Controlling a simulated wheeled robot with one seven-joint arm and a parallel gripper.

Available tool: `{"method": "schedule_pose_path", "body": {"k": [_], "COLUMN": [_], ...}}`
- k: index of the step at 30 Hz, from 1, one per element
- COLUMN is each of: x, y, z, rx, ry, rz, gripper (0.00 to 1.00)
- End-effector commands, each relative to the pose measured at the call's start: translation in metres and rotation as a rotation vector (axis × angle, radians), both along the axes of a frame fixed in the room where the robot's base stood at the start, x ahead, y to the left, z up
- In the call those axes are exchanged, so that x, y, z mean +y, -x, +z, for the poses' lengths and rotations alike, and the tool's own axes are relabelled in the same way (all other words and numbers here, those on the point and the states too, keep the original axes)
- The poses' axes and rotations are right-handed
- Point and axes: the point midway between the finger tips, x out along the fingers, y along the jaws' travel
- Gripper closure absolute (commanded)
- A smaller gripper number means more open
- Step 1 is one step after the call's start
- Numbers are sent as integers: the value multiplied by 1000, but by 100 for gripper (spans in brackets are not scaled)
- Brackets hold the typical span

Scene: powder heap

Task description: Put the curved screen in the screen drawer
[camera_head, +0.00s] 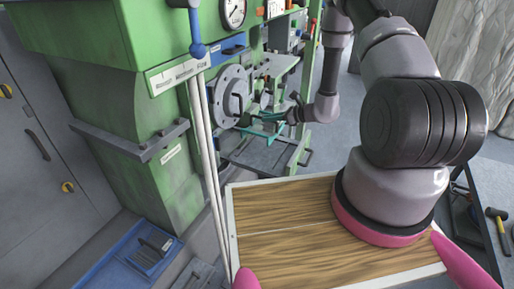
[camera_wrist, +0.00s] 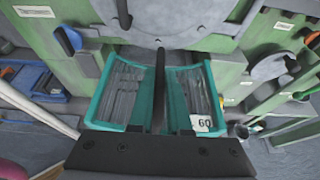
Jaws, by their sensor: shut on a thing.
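The curved screen (camera_wrist: 205,90) is a teal frame with grey mesh and a white label reading "60". In the wrist view it spans both sides of a dark central bar. My gripper (camera_wrist: 160,62) is shut on it, holding it in front of the round grey flange of the green machine. In the head view my gripper (camera_head: 289,115) is small at the end of the arm, with teal edges of the screen (camera_head: 272,132) beside and below it. Whether the screen touches the machine cannot be told. No drawer can be clearly identified as the screen drawer.
The green machine (camera_head: 150,120) has a round flange (camera_head: 228,95), gauge and levers. A vertical blue-handled lever (camera_head: 197,45) stands left of the arm. A blue tray (camera_head: 110,265) with tools lies lower left. Grey cabinets stand far left; a hammer (camera_head: 497,213) lies at the right.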

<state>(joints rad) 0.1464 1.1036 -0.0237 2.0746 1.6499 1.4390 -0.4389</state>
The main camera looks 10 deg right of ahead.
Motion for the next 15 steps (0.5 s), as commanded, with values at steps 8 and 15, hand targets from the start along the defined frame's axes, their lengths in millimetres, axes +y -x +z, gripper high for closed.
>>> {"method": "schedule_pose_path", "body": {"k": [8, 15], "x": [1, 1], "y": [2, 2], "z": [-47, -65], "rx": [3, 2], "ry": [-2, -2], "rz": [13, 12], "gripper": [100, 100]}}
